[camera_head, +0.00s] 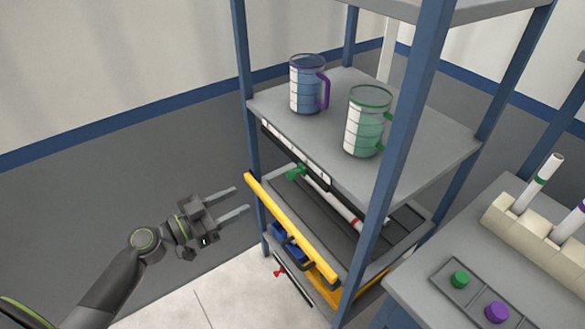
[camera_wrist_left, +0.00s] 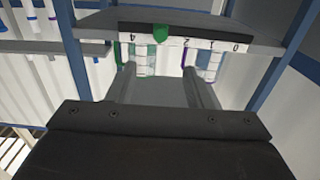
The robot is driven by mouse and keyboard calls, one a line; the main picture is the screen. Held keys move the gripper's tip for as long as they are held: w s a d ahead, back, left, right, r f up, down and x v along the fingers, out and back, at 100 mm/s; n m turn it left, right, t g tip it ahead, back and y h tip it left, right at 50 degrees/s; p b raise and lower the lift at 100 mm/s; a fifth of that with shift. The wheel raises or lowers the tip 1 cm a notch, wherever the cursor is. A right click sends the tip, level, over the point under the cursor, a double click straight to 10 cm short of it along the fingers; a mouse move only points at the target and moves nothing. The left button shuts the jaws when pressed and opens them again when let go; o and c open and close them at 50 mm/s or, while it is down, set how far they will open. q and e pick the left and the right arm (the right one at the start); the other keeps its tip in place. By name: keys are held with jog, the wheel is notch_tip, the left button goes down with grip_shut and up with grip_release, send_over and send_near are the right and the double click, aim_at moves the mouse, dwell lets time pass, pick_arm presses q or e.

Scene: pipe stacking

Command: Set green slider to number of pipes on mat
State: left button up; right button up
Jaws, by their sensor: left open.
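The green slider (camera_head: 296,172) sits below the front edge of the middle shelf. In the left wrist view its green knob (camera_wrist_left: 160,34) is on a white number scale (camera_wrist_left: 205,44), between the 4 and the 2. A white pipe with a red band (camera_head: 341,208) lies on the dark surface (camera_head: 335,232) under that shelf, which may be the mat; the shelf and a post hide part of it. My left gripper (camera_head: 241,199) is open and empty, left of the rack and apart from the slider. Its two fingers (camera_wrist_left: 165,80) also show in the wrist view. My right gripper is not in view.
Two measuring jugs, purple-handled (camera_head: 307,84) and green-handled (camera_head: 367,122), stand on the middle shelf. A yellow bar (camera_head: 290,225) runs along the lower front, above blue bins (camera_head: 291,247). A red slider (camera_head: 279,272) is below. A pipe holder (camera_head: 530,225) stands right.

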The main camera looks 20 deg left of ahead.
aim_at(288, 176)
pick_arm(q)
jog(key=p+x, duration=0.6)
jog(key=x, duration=0.8)
jog(key=shift+w+d, duration=0.2)
jog(key=shift+w, duration=0.15)
jog(key=shift+w+d, duration=0.4)
jog(key=shift+w, duration=0.05)
grip_shut()
